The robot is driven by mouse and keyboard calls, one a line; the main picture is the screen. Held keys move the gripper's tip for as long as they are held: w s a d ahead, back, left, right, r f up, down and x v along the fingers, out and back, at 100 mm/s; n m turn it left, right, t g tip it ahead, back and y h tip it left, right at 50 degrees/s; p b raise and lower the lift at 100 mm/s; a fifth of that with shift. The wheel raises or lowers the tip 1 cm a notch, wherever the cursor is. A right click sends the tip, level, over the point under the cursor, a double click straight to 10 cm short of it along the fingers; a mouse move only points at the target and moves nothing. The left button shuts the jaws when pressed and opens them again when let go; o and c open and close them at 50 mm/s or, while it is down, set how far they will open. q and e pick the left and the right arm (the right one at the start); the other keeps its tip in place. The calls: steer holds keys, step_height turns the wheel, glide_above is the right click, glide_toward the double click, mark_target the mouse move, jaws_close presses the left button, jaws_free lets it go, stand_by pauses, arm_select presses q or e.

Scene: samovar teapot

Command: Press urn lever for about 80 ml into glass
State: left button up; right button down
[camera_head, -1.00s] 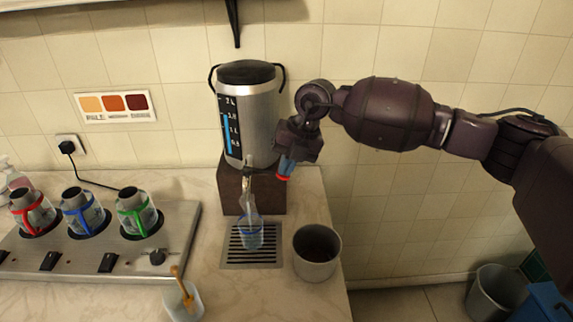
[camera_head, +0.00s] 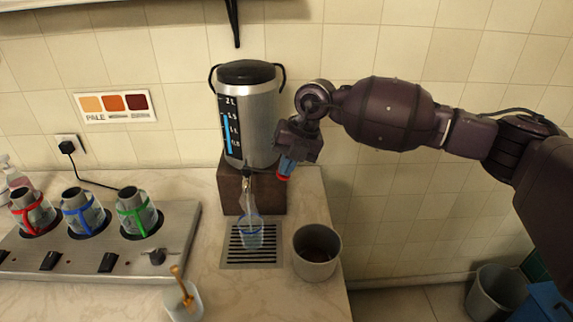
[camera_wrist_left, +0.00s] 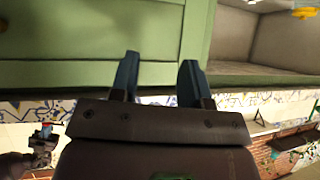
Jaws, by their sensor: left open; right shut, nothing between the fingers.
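The steel urn (camera_head: 262,125) with a black lid and a blue level gauge stands on a dark wooden block (camera_head: 232,190). Its tap and lever (camera_head: 248,178) are at the front. The glass (camera_head: 250,232) stands under the tap on the drip grate, with bluish content low in it; a pale stream or clear shape rises from it to the tap. My right gripper (camera_head: 284,172), fingers shut and empty, is right of the urn, apart from the tap. My left gripper (camera_wrist_left: 157,78) is open and empty in the left wrist view, facing green cabinetry.
A drip grate (camera_head: 237,258) lies under the glass, with a steel bin (camera_head: 316,255) to its right. Several coloured-handled pots stand on a steel warmer (camera_head: 185,222) at left. A cup (camera_head: 190,303) with a wooden stick stands in front.

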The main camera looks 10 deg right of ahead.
arm_select(q)
steer(key=shift+s+f, duration=0.1)
steer(key=shift+s, duration=0.1)
stand_by(0.8)
steer(key=shift+w, duration=0.1)
arm_select(e)
steer(key=shift+r, duration=0.1)
arm_select(q)
steer(key=shift+w+r+p, duration=0.35)
steer(key=shift+r+p, duration=0.2)
steer(key=shift+r, duration=0.3)
arm_select(e)
steer(key=shift+r, duration=0.9)
steer(key=p+v, duration=0.1)
steer(key=v, duration=0.1)
steer(key=a+p+v, duration=0.1)
steer(key=v, duration=0.2)
steer(key=shift+r, duration=0.25)
arm_select(q)
steer(key=shift+s+a+r, duration=0.2)
steer(key=shift+a+r, duration=0.15)
steer(key=shift+r, duration=0.1)
steer(key=shift+s+a+r, duration=0.15)
steer(key=shift+a+r, duration=0.15)
steer(key=shift+r, duration=0.15)
arm_select(e)
steer(key=a+v, duration=0.1)
steer(key=v, duration=0.7)
steer(key=shift+r, duration=0.35)
steer(key=shift+w, duration=0.15)
